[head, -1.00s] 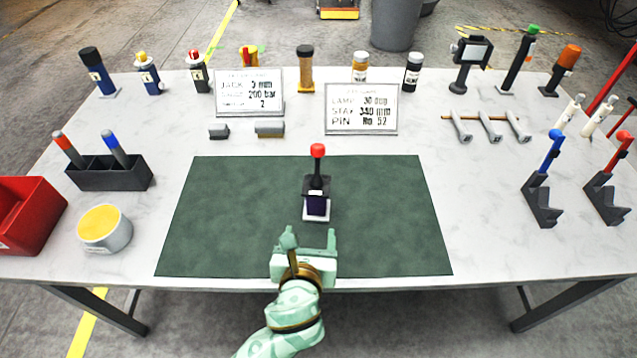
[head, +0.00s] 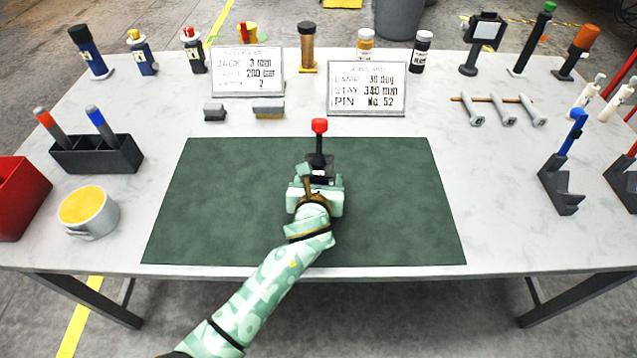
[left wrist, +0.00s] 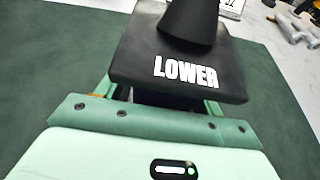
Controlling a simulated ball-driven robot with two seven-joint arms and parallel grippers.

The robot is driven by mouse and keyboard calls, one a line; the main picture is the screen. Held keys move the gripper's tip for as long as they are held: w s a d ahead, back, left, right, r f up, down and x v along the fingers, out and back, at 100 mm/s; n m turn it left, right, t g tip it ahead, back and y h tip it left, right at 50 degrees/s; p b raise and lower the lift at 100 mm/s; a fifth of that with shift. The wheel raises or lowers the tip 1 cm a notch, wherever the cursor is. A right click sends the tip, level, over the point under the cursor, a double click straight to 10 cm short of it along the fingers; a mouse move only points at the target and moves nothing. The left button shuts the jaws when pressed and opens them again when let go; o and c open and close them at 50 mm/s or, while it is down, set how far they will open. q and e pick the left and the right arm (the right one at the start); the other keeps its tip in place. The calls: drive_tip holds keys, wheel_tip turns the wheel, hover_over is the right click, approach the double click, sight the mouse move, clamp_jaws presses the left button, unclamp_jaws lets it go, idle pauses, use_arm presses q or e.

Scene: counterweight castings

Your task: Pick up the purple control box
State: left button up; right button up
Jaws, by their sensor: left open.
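The control box (head: 322,166) stands upright on the green mat (head: 400,210), with a black lever and red knob on top. Its purple lower body is hidden behind my gripper in the head view. My left gripper (head: 320,180) is open right at the near side of the box. In the left wrist view the black top plate (left wrist: 175,72), lettered LOWER, covers most of the space between the fingers (left wrist: 160,100). One finger shows at each side, partly under the plate; whether they touch the box is hidden. My right gripper is not in view.
Two sign cards (head: 366,90) stand behind the mat. A pen holder (head: 97,155), a yellow-topped tin (head: 88,212) and a red bin (head: 18,198) are at the left. A blue-handled lever (head: 562,180) stands at the right. The mat around the box is clear.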

sight(320, 163)
use_arm(q)
drive_tip(key=shift+r, duration=0.1)
drive_tip(key=shift+c, duration=0.4)
drive_tip(key=shift+w, duration=0.1)
clamp_jaws()
drive_tip(key=shift+r, duration=0.1)
drive_tip(key=shift+r+p, duration=0.25)
drive_tip(key=shift+p, duration=0.05)
drive_tip(key=r+p, duration=0.1)
drive_tip(key=r, duration=0.1)
drive_tip(key=r+p, duration=0.1)
drive_tip(key=r, duration=0.1)
drive_tip(key=shift+s+p, duration=0.3)
drive_tip(key=s+r+p, duration=0.2)
drive_tip(key=s+r, duration=0.1)
drive_tip(key=r, duration=0.1)
drive_tip(key=shift+s+p, duration=0.2)
drive_tip(key=shift+p, duration=0.15)
drive_tip(key=d+p+v, duration=0.1)
drive_tip(key=p+v, duration=0.2)
drive_tip(key=v, duration=0.8)
